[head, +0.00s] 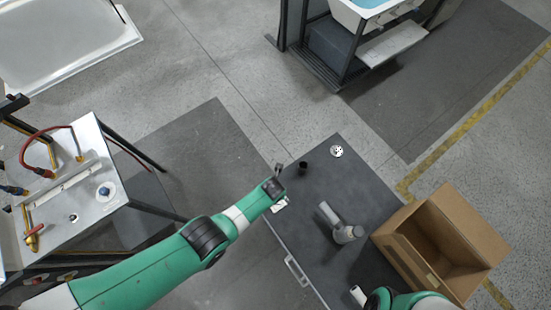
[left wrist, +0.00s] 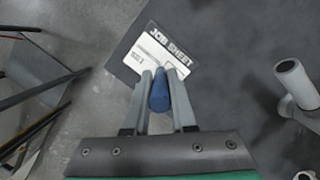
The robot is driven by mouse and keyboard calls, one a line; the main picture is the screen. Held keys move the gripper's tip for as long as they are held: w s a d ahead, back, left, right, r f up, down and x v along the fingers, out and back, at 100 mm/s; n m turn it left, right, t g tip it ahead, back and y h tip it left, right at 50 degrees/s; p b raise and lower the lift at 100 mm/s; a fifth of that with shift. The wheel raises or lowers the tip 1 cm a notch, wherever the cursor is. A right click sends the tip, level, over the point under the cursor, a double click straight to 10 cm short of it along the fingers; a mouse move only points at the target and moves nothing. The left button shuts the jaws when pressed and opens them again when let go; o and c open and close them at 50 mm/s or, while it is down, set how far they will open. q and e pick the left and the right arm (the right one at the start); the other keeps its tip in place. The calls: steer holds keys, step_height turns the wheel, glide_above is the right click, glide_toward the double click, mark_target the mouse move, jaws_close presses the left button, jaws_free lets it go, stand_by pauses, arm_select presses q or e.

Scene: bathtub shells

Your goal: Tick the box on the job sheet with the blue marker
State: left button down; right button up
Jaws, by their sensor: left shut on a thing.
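The job sheet (left wrist: 171,50) is a white card with dark print, lying near the left edge of the dark table. In the head view it is a small white patch (head: 281,204) just below my left gripper (head: 277,181). In the left wrist view my left gripper (left wrist: 158,76) is shut on the blue marker (left wrist: 160,92), which points toward the sheet. The marker's tip is hidden, and I cannot tell whether it touches the paper. The tick box is partly hidden or too small to make out. My right gripper is not visible; only part of my right arm shows.
On the dark table (head: 330,265) are a black cup (head: 303,169), a white disc (head: 337,151) and a grey-white cylindrical tool (head: 340,224). An open cardboard box (head: 440,243) is at the right. A metal workbench (head: 88,205) stands at the left.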

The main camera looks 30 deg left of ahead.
arm_select(q)
steer(key=shift+w+a+p+v, duration=0.1)
steer(key=shift+w+p+v, duration=0.1)
steer(key=shift+p+v, duration=0.8)
steer(key=shift+w+a+p+v, duration=0.1)
steer(key=shift+w+p+v, duration=0.05)
steer(key=shift+p+v, duration=0.8)
steer(key=shift+w+p+v, duration=0.2)
steer(key=shift+p+v, duration=0.8)
